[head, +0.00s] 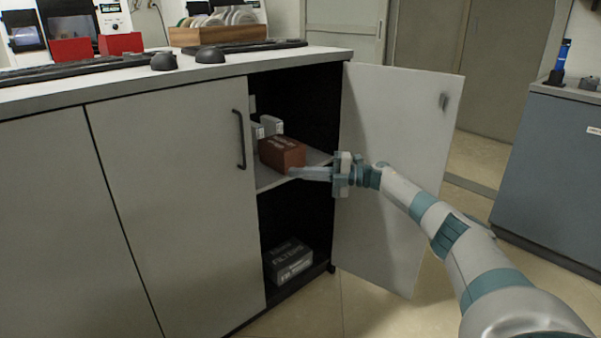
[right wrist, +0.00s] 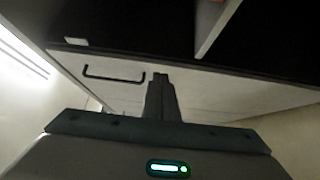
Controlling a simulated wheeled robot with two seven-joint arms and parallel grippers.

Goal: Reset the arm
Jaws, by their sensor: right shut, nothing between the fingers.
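My right gripper (head: 292,174) reaches in from the right in the head view, level with the middle shelf of the open cabinet. Its fingers are together and empty, with the tips at the shelf's front, close to a red-brown box (head: 283,153). I cannot tell whether they touch the shelf or the box. My left gripper is in neither view.
The cabinet door (head: 395,130) stands open just behind my right arm. Small white boxes (head: 268,126) stand on the shelf (head: 266,180). A dark filter box (head: 288,260) sits on the cabinet floor. A closed door with a handle (head: 240,140) is on the left. Floor is clear in front.

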